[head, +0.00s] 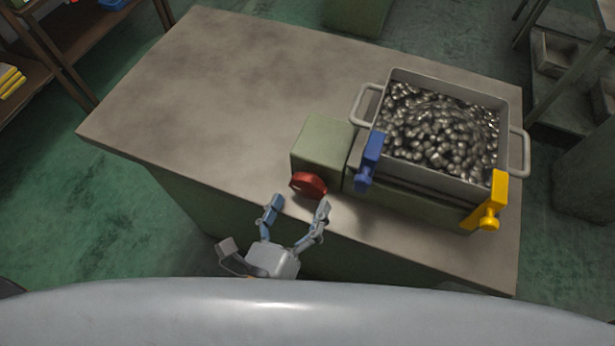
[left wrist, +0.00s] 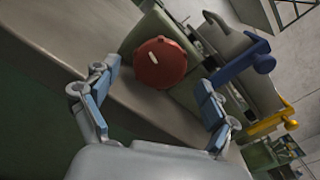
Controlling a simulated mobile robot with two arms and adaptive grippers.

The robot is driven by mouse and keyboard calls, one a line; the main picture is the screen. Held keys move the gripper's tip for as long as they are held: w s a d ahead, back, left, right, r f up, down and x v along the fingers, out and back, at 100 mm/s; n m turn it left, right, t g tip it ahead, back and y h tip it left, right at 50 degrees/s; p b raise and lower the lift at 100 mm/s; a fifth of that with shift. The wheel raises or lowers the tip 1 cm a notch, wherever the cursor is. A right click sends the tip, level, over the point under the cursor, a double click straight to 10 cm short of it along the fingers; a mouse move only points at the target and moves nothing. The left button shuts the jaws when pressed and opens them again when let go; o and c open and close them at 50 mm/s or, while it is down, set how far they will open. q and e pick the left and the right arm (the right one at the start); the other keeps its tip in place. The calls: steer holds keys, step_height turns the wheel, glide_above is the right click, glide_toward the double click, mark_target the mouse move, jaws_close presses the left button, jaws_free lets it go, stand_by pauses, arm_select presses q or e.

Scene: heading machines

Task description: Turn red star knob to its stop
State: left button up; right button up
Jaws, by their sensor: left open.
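The red star knob (head: 308,184) sits on the front face of a green box (head: 325,146) near the table's front edge. In the left wrist view the knob (left wrist: 160,63) shows ahead of and between my open fingers. My left gripper (head: 297,204) is open and empty, just in front of the knob, with its fingertips apart from it. It also shows in the left wrist view (left wrist: 158,85), with blue pads on both fingers. My right gripper is not in view.
A grey bin (head: 447,174) full of shiny metal pieces stands right of the box, with a blue lever (head: 371,158) and a yellow lever (head: 486,207) at its front. The left of the table (head: 200,95) is clear. Shelves stand at both sides.

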mark_target(306, 192)
arm_select(q)
steer(key=shift+p+x, duration=0.5)
steer(key=shift+x, duration=1.7)
steer(key=shift+s, duration=0.1)
steer(key=c, duration=1.2)
